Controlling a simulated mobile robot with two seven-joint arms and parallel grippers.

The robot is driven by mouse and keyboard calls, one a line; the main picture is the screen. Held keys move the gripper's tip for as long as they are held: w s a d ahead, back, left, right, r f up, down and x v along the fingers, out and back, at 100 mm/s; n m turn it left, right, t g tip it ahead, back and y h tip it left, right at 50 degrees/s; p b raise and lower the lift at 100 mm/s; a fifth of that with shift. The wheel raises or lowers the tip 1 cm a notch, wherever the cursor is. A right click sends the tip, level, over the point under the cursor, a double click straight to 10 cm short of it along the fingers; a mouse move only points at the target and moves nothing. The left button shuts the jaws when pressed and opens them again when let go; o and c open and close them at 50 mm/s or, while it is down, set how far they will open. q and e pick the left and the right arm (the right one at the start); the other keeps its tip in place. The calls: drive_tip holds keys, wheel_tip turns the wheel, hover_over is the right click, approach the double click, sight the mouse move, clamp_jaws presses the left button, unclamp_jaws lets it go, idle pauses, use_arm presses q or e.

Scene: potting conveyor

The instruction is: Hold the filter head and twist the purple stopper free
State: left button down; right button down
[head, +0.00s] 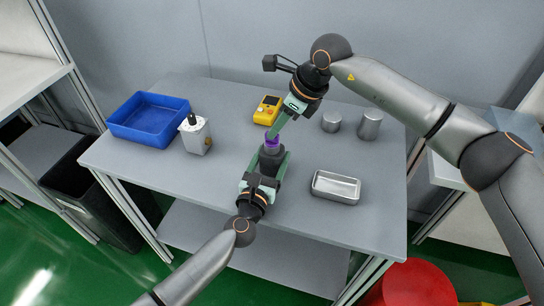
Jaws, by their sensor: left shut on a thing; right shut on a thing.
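The filter head (271,157) is a dark grey body near the middle of the table. The purple stopper (271,143) sits at its upper end. My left gripper (270,164) comes from the front of the table and is shut on the filter head, with a green finger on each side. My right gripper (274,134) reaches down from the back right and is shut on the purple stopper. Its fingers partly hide the stopper. Whether the stopper is still seated in the head cannot be told.
On the grey table (230,190) stand a blue tray (150,133), a white-grey canister with a black knob (195,136), a yellow device (267,110), two metal cylinders (331,122) (370,125) and a metal pan (336,187). A red round object (412,284) is on the floor at right.

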drive_tip(key=c, duration=0.7)
unclamp_jaws()
drive_tip(key=shift+c, duration=0.2)
drive_tip(key=v, duration=1.2)
use_arm(q)
unclamp_jaws()
drive_tip(key=shift+s, duration=0.1)
drive_tip(key=v, duration=1.2)
